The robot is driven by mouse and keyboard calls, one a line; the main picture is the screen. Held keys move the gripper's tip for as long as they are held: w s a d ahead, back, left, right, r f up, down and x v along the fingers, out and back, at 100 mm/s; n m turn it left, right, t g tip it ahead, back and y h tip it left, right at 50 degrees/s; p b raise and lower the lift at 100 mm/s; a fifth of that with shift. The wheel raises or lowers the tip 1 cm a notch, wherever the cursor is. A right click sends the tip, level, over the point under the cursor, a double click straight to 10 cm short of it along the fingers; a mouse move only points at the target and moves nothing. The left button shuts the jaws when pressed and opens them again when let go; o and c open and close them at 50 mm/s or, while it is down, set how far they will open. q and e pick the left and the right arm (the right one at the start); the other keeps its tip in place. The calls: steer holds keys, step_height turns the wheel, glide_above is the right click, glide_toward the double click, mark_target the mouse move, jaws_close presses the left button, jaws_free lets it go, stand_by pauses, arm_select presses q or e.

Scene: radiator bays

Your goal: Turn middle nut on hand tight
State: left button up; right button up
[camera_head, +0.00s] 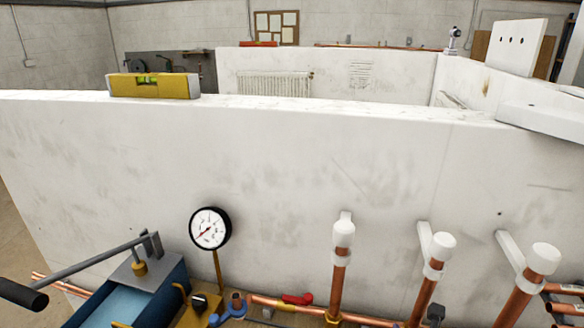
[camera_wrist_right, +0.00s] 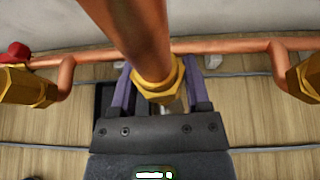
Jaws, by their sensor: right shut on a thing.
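In the right wrist view, the middle nut (camera_wrist_right: 157,84) is a brass hex nut at the lower end of a thick copper pipe (camera_wrist_right: 130,30). My right gripper (camera_wrist_right: 158,70) has one purple finger on each side of this nut and is shut on it. The pipe and nut hide part of the grip and the thread behind. In the head view, the middle copper pipe (camera_head: 425,292) rises with a white cap at its top; its nut is cut off or hidden at the bottom edge. My left gripper is in neither view.
Brass nuts flank it at left (camera_wrist_right: 25,86) and right (camera_wrist_right: 303,80), by a horizontal copper pipe (camera_wrist_right: 225,45). In the head view, capped pipes stand either side, before a white wall (camera_head: 120,160). A gauge (camera_head: 210,228) and blue pump (camera_head: 150,295) are left; a level (camera_head: 155,86) tops the wall.

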steer(key=shift+r+m+h+p, duration=0.3)
steer(key=shift+m+h+p, duration=0.1)
steer(key=shift+h+p, duration=0.1)
steer(key=shift+f, duration=0.15)
steer(key=shift+m+g+h+p, duration=0.3)
steer(key=shift+m+h+p, duration=0.3)
steer(key=shift+p, duration=0.15)
steer(key=shift+m+g+h, duration=0.3)
steer(key=shift+m+h, duration=0.3)
steer(key=shift+f+m+h, duration=0.1)
steer(key=shift+m+h, duration=0.3)
steer(key=o, duration=1)
